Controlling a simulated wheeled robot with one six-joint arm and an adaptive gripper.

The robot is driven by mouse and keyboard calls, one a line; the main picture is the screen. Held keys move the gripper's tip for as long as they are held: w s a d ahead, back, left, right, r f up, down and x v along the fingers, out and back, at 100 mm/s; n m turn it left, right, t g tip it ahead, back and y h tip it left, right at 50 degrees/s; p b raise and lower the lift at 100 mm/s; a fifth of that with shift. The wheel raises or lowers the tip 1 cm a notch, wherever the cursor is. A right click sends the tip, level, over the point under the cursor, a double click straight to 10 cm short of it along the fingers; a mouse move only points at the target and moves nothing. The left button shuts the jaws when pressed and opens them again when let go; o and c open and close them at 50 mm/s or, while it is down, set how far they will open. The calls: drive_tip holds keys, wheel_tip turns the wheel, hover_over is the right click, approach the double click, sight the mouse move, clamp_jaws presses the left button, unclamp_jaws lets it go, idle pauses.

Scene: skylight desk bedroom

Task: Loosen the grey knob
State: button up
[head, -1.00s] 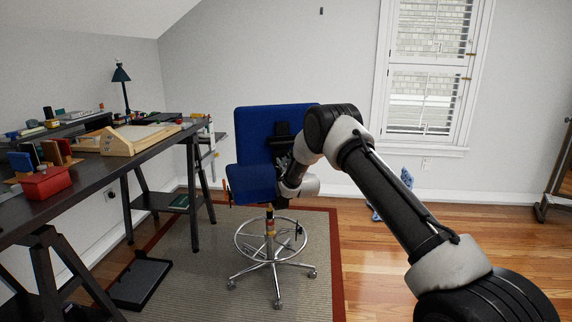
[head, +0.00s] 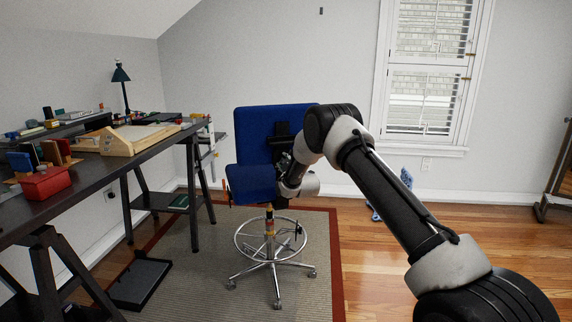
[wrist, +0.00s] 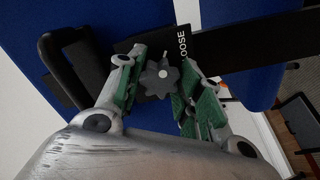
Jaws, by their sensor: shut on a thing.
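The grey knob (wrist: 158,78) is a small star-shaped knob with a pale centre. It sits on a black plate on the back of the blue office chair (head: 254,133). White lettering reading "LOOSE" is partly visible on the plate beside it. My gripper (wrist: 159,72), with green pads, has one finger on each side of the knob and is shut on it. In the head view my arm reaches to the chair, and the knob and fingertips cannot be made out.
The chair has a chrome foot ring (head: 240,240) and a wheeled base on a grey, red-edged rug (head: 190,285). A dark desk (head: 85,182) with a red box (head: 45,184) stands at the left. Wooden floor (head: 375,260) is open at the right.

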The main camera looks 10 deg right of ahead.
drive_tip(key=shift+r, duration=0.2)
idle(0.3)
drive_tip(key=o, duration=1)
drive_tip(key=shift+o, duration=0.2)
drive_tip(key=shift+f, duration=0.1)
drive_tip(key=s+d, duration=0.1)
drive_tip(key=s, duration=1.1)
drive_tip(key=shift+d, duration=0.25)
